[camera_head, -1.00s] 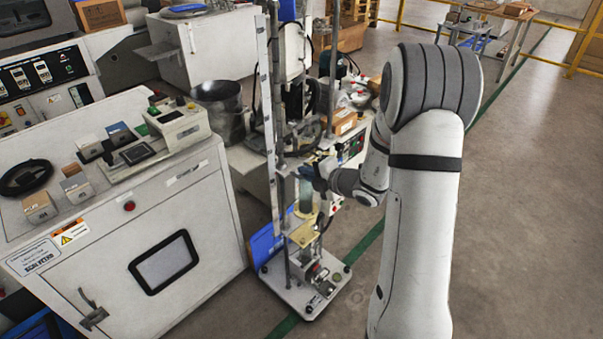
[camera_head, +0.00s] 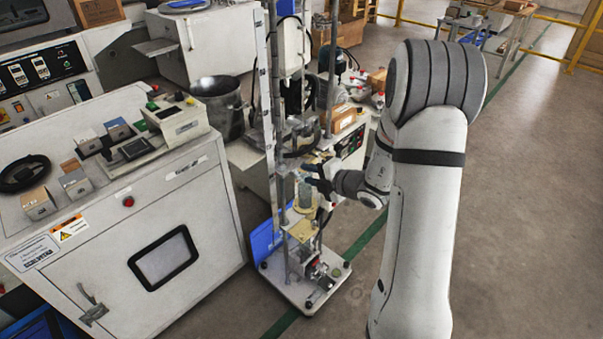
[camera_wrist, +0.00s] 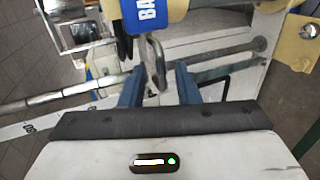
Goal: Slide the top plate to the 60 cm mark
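The test stand holds a tall white ruler (camera_head: 267,120) beside upright metal posts. A small grey plate or clamp (camera_head: 287,168) sits across the posts next to my gripper; I cannot tell for sure that it is the top plate. A tan plate (camera_head: 303,232) sits lower, under a clear cylinder. My gripper (camera_head: 312,175) is at the stand's right side, its fingers apart. In the wrist view, my gripper (camera_wrist: 158,82) shows two blue fingers with a metal hook (camera_wrist: 154,60) between or beyond them; contact is unclear.
A white cabinet (camera_head: 150,235) with small boxes on top stands left of the stand. A bench with a cardboard box (camera_head: 342,117) is behind. The stand's white base (camera_head: 305,290) is on the floor. Open floor (camera_head: 530,200) lies to the right.

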